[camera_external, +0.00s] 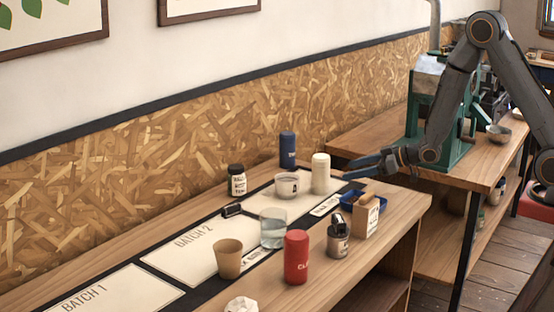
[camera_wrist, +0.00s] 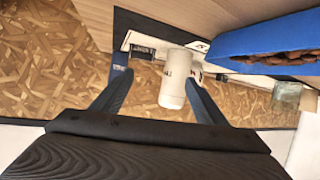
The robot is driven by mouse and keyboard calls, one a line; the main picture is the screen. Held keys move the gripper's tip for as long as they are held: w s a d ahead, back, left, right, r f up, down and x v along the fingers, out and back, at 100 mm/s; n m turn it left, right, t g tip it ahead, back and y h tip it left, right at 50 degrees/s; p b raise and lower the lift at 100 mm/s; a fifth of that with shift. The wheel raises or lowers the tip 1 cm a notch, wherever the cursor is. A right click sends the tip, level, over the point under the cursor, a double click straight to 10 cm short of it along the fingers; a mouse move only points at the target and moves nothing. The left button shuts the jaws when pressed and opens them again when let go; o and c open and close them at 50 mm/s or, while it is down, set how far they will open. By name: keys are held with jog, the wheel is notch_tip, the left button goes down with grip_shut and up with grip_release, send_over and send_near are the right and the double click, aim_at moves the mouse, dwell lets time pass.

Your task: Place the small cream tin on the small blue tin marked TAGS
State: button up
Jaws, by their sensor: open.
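The small cream tin (camera_external: 321,174) stands upright near the far end of the table. It shows in the wrist view (camera_wrist: 174,82) between the two fingers, nearer the right one. My gripper (camera_external: 344,170) is open and reaches in from the right, its fingers spread beside the cream tin. In the wrist view my gripper (camera_wrist: 155,80) holds nothing. A dark blue tin (camera_external: 287,150) with partly readable white lettering starting with T stands upright behind and left of the cream tin, near the wall.
A white bowl (camera_external: 286,188) stands just left of the cream tin. A blue tray (camera_external: 349,203) is in front; it looms in the wrist view (camera_wrist: 265,36) with brown contents. A black-lidded jar (camera_external: 237,182), a glass (camera_external: 272,230) and a red tin (camera_external: 297,258) stand further along.

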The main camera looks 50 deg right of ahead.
aim_at(321, 161)
jog(key=w+a+r+t+y, duration=0.1)
jog(key=w+a+n+t+y, duration=0.1)
jog(key=y, duration=0.1)
jog(key=shift+a+r+t, duration=0.3)
jog(key=shift+a+r, duration=0.05)
jog(key=shift+a, duration=0.05)
jog(key=shift+y, duration=0.6)
jog(key=shift+a+r+p+x, duration=0.1)
jog(key=shift+r+p+x, duration=0.2)
jog(key=shift+x, duration=1.05)
jog(key=shift+a+r+p+x, duration=0.1)
jog(key=shift+p+x, duration=0.35)
jog(key=shift+x, duration=0.9)
jog(key=shift+a+r+p+x, duration=0.15)
jog(key=shift+p+x, duration=0.2)
jog(key=shift+x, duration=0.95)
jog(key=shift+s+d, duration=0.1)
jog(key=shift+c, duration=0.3)
jog(key=c, duration=1.4)
jog(key=shift+r, duration=0.1)
